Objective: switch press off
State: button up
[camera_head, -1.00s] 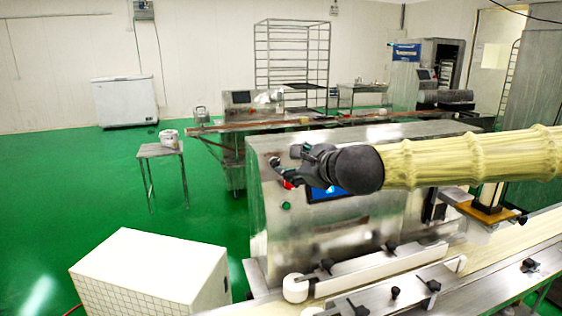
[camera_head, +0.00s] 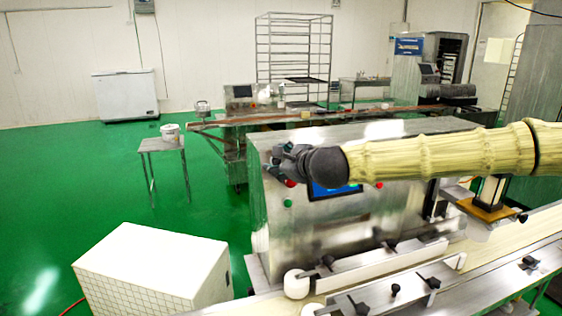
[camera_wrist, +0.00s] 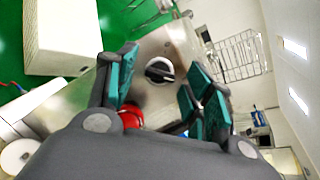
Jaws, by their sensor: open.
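The machine's steel panel (camera_head: 340,222) carries a black rotary switch (camera_wrist: 160,70) on a round light plate. The switch shows in the wrist view; in the head view my gripper hides it. A red button (camera_wrist: 130,117) sits close below the switch in the wrist view, and it also shows under my gripper in the head view (camera_head: 290,183). My gripper (camera_head: 281,160) faces the panel. In the wrist view its teal-padded fingers (camera_wrist: 160,77) are open, one on each side of the switch. I cannot tell whether they touch it.
A green button (camera_head: 287,203) and a blue screen (camera_head: 330,191) are on the same panel. A conveyor (camera_head: 480,232) with guide rails runs along the machine's front. A white tiled box (camera_head: 150,270) stands at the lower left. Green floor lies open to the left.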

jog(key=c, duration=1)
jog(key=shift+r+n+p, duration=0.1)
jog(key=shift+n+p, duration=0.2)
jog(key=shift+p, duration=0.05)
jog(key=shift+r+n+g+p, duration=0.2)
jog(key=shift+n+g+p, duration=0.1)
jog(key=shift+n+p, duration=0.65)
jog(key=shift+d+n+p, duration=0.1)
jog(key=shift+n+p, duration=0.55)
jog(key=shift+n, duration=0.3)
jog(key=n+g+p, duration=0.1)
jog(key=n+p, duration=0.3)
jog(key=n, duration=0.1)
jog(key=shift+n+g, duration=0.3)
jog(key=shift+g, duration=0.1)
jog(key=n+p, duration=0.1)
jog(key=n, duration=0.2)
jog(key=shift+w+p, duration=0.1)
jog(key=shift+p, duration=0.25)
jog(key=shift+n+g+h+p, duration=0.5)
jog(key=shift+n+h+p, duration=0.15)
jog(key=shift+n, duration=1.75)
jog(key=shift+f, duration=0.1)
